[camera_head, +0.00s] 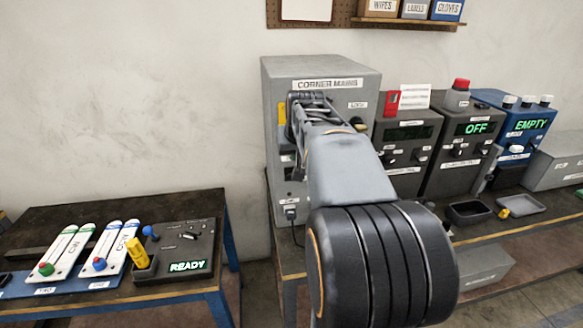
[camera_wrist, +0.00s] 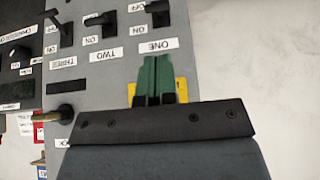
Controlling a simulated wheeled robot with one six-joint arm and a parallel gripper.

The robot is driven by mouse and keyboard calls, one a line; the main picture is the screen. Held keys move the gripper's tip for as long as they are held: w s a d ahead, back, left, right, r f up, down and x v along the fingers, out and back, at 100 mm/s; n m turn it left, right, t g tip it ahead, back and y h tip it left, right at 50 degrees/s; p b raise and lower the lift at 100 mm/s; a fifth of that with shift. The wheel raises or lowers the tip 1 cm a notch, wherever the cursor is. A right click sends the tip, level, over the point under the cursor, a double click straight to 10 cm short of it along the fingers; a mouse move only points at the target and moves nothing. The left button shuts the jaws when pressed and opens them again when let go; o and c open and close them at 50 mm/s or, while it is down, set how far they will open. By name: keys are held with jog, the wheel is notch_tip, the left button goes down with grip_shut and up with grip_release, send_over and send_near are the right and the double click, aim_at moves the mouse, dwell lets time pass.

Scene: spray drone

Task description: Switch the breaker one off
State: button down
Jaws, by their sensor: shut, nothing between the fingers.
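The grey breaker box (camera_head: 350,100) labelled CORNER MAINS stands against the wall in the head view. My arm covers much of its front. The wrist view shows its panel upside down. Breaker one's black lever (camera_wrist: 158,12) is at the top, above its ONE label (camera_wrist: 158,46) and beside OFF and ON marks. I cannot tell its setting for certain. Breaker two's lever (camera_wrist: 104,22) and breaker three's lever (camera_wrist: 62,28) are to its left. My gripper (camera_wrist: 155,62) has its green fingers together and empty, tips just below the ONE label and apart from the lever.
A yellow label (camera_wrist: 182,90) lies behind my fingers. A brass-tipped black knob (camera_wrist: 62,114) sticks out at the panel's lower left. In the head view, dark control boxes (camera_head: 460,150) stand right, and a low table (camera_head: 130,210) with switch panels stands left.

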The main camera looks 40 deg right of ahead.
aim_at(290, 175)
jog(key=p+x, duration=0.1)
jog(key=x, duration=0.9)
jog(key=shift+f, duration=0.1)
jog(key=shift+s+a+f+t+b, duration=0.1)
jog(key=shift+a+f+t+b, duration=0.15)
jog(key=shift+b, duration=0.9)
jog(key=shift+d+b, duration=0.15)
jog(key=shift+b, duration=0.25)
